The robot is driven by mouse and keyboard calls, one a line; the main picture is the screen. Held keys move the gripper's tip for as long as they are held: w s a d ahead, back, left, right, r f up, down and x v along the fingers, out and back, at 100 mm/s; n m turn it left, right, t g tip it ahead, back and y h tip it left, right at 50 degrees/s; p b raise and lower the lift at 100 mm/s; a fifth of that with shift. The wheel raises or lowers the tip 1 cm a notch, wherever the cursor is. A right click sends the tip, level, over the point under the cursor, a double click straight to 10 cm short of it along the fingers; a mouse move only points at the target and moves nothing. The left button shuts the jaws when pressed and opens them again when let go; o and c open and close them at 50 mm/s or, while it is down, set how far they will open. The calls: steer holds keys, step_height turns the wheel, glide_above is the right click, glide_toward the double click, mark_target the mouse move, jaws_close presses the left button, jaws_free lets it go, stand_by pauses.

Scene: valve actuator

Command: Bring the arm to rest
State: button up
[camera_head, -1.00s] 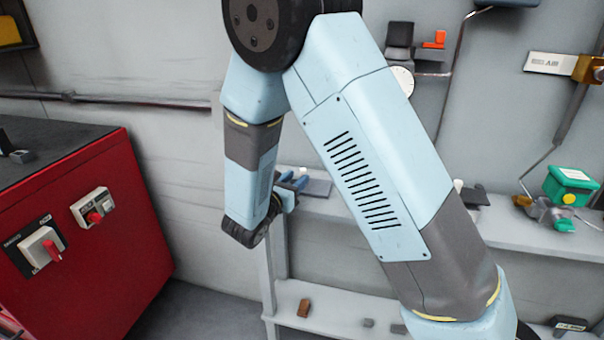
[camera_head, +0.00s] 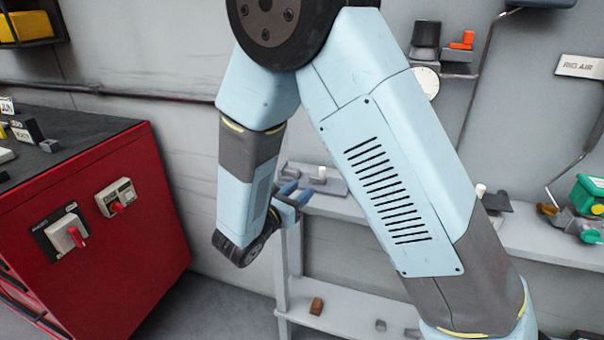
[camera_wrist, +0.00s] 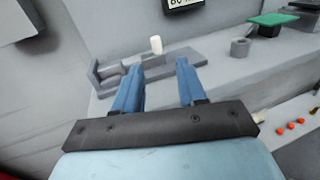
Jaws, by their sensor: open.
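My light-blue and dark-grey arm crosses the middle of the head view, bent at a large black joint at the top. Its forearm hangs down on the left side. My gripper (camera_head: 290,192) is partly hidden behind the forearm's wrist, with its blue fingers showing near the shelf. In the wrist view my gripper (camera_wrist: 155,85) has its two blue fingers spread apart with nothing between them. Ahead of the fingers is a grey fixture with a white knob (camera_wrist: 156,45) on the shelf. I cannot tell the exact gap between fingertips and fixture.
A red cabinet (camera_head: 100,220) with red-handled switches stands at the left. A grey shelf unit (camera_head: 345,208) runs along the wall, with a green-topped device (camera_head: 590,195) at right and a small brown block (camera_head: 317,306) lower down. A pipe and gauge (camera_head: 427,82) are on the wall.

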steer(key=s+d+r+m+g, duration=0.25)
steer(key=d+m+g, duration=0.2)
steer(key=d, duration=0.35)
steer(key=s+d+r+m+g, duration=0.2)
steer(key=d+r+m+g, duration=0.2)
steer(key=d+m, duration=0.3)
steer(key=s+d+r+m+g, duration=0.2)
steer(key=d+r+m+g, duration=0.2)
steer(key=d, duration=0.5)
steer(key=s+d+r+m+t+y, duration=0.1)
steer(key=s+d+r+m+y, duration=0.1)
steer(key=s+r+m+y, duration=0.2)
steer(key=s+d+r+m+t+y, duration=0.1)
steer(key=s+d+r+m+y, duration=0.1)
steer(key=s+r+m+y, duration=0.3)
steer(key=s+m, duration=0.4)
steer(key=m, duration=0.1)
steer(key=shift+s+d+t, duration=0.15)
steer(key=shift+d+t, duration=0.1)
steer(key=shift+t, duration=0.1)
